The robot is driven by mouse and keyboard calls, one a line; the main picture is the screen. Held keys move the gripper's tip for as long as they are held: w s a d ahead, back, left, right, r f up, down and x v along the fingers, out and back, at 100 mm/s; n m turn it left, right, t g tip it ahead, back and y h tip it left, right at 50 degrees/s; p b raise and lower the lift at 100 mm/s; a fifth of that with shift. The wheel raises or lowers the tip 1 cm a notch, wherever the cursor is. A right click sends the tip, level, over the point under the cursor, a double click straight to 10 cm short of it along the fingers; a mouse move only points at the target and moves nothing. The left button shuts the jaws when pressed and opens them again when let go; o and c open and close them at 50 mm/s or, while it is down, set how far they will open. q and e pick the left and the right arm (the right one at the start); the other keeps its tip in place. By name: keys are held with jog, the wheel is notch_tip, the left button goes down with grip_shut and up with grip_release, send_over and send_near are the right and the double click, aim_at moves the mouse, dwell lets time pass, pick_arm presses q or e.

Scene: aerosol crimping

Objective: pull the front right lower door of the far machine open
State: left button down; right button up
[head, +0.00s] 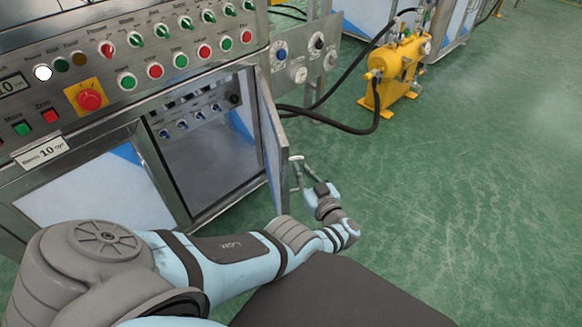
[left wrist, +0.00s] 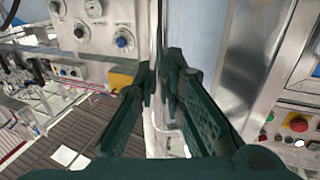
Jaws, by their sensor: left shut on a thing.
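The front right lower door (head: 272,145) of the machine stands swung out wide in the head view, seen nearly edge-on. Its opening shows a grey cabinet inside (head: 205,165). My left gripper (head: 298,177) is on the outer side of the door, at its handle (head: 296,159), and is shut on it. In the left wrist view the two dark fingers (left wrist: 162,88) close around a thin upright metal part beside the door's pale panel (left wrist: 200,30); the fingers hide much of the grip. My right gripper is out of view.
The control panel (head: 150,50) with knobs, buttons and a red emergency stop (head: 90,99) is above the opening. A yellow unit (head: 398,72) with black hoses (head: 330,118) stands behind to the right. Green floor (head: 460,190) is clear on the right.

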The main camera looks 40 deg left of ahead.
pick_arm(q)
jog(key=shift+w+d+f, duration=0.15)
jog(key=shift+w+d, duration=0.15)
jog(key=shift+w, duration=0.1)
jog(key=c, duration=1.6)
grip_release()
jog(key=shift+c, duration=0.2)
jog(key=shift+a, duration=0.1)
jog(key=shift+s+a, duration=0.1)
